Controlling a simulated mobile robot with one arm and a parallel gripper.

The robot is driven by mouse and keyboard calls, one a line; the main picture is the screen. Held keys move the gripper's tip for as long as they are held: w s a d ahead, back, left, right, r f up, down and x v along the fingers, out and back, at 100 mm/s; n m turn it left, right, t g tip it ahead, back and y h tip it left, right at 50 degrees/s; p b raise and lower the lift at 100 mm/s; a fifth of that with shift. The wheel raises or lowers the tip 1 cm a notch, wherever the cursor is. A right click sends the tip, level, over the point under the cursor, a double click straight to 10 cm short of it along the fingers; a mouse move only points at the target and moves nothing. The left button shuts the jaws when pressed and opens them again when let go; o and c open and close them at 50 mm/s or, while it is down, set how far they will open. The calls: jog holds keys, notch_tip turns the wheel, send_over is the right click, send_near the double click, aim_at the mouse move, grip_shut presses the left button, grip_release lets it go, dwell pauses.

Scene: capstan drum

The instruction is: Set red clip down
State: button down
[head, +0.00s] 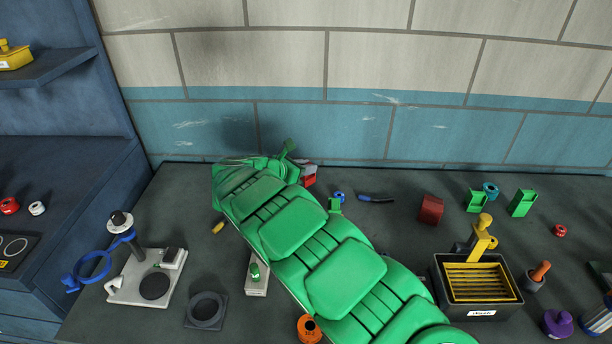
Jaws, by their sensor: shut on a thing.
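My green arm reaches from the bottom right up to the back of the dark bench. My gripper (303,167) is at its far end, near the wall, and mostly hidden behind the arm. A small red piece (310,181), which looks like the red clip, shows at the gripper, just right of the arm's end. The gripper is shut on it. Its lower side and any contact with the bench cannot be made out.
A blue ring (339,197), a blue-black tool (375,198) and a dark red block (431,209) lie right of the gripper. A black bin (478,312) with a yellow rack stands at front right. A white stand plate (128,292) is at left. The tiled wall (350,130) is close behind.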

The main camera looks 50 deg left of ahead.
jog(key=shift+w+a+f, duration=0.15)
jog(key=shift+a+f, duration=0.05)
jog(key=shift+f, duration=1.6)
jog(key=shift+f, duration=0.15)
jog(key=c, duration=1)
grip_release()
jog(key=shift+r, duration=0.2)
jog(key=v, duration=1.2)
